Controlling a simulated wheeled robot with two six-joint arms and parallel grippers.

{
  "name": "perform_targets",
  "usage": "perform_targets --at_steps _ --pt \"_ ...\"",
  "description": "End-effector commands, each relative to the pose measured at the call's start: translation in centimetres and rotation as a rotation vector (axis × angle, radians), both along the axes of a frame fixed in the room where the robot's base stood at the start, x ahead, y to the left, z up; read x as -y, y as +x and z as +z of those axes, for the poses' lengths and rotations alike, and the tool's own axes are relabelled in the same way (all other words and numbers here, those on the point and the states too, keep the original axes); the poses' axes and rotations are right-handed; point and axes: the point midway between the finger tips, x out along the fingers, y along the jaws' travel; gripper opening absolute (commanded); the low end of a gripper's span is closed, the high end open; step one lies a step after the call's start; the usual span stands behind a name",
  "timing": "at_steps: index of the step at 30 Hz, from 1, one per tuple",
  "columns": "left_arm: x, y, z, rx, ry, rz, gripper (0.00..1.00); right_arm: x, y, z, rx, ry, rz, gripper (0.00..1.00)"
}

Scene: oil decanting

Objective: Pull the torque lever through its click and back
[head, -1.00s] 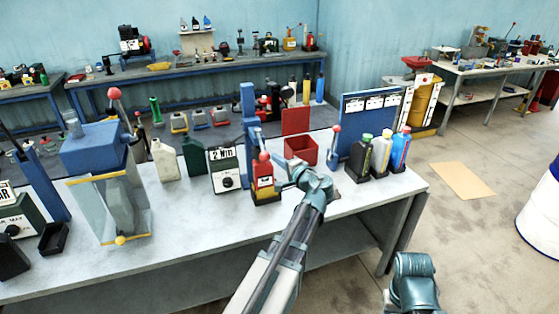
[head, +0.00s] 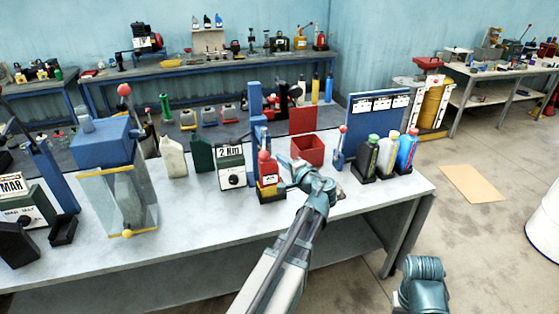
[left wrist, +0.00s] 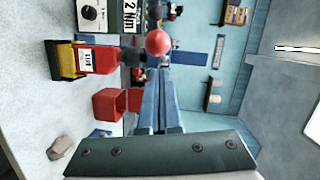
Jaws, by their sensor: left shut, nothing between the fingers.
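A lever with a red ball knob (head: 264,156) stands upright over a red and yellow labelled block (head: 268,180), beside the "2 Nm" box (head: 231,167) and a blue post (head: 256,115). The ball knob (left wrist: 158,43) also shows in the left wrist view, just beyond my fingertips. My left gripper (head: 297,172) is just to the right of the knob; its fingers (left wrist: 157,78) are shut and empty. They look apart from the knob, though the exact gap is hard to judge. My right gripper is not in view; only a teal part of that arm shows at the bottom.
A red open bin (head: 308,150) stands behind my left gripper. Bottles (head: 387,153) in a dark holder stand to its right, before a blue panel (head: 374,125). A blue machine with a clear guard (head: 125,185) stands at left. The bench front (head: 200,220) is bare.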

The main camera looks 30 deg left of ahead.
Motion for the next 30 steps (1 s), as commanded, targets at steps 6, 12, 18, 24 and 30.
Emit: perform_targets --at_steps 6,12,18,24,30 --pt "3.0 -2.1 0.7 -0.001 0.001 -0.002 0.00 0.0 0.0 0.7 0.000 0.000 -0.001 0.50" --pt "5.9 -4.0 1.2 0.000 0.000 -0.002 0.00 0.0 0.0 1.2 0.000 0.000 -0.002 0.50" --pt "7.8 -5.2 1.5 0.000 -0.001 -0.002 0.00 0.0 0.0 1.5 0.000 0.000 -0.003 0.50" --pt "8.4 -5.6 1.5 0.001 -0.001 0.001 0.00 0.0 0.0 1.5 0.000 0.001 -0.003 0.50" --pt "8.4 -5.6 1.5 0.001 -0.001 0.001 0.00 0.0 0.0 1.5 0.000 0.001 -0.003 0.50"
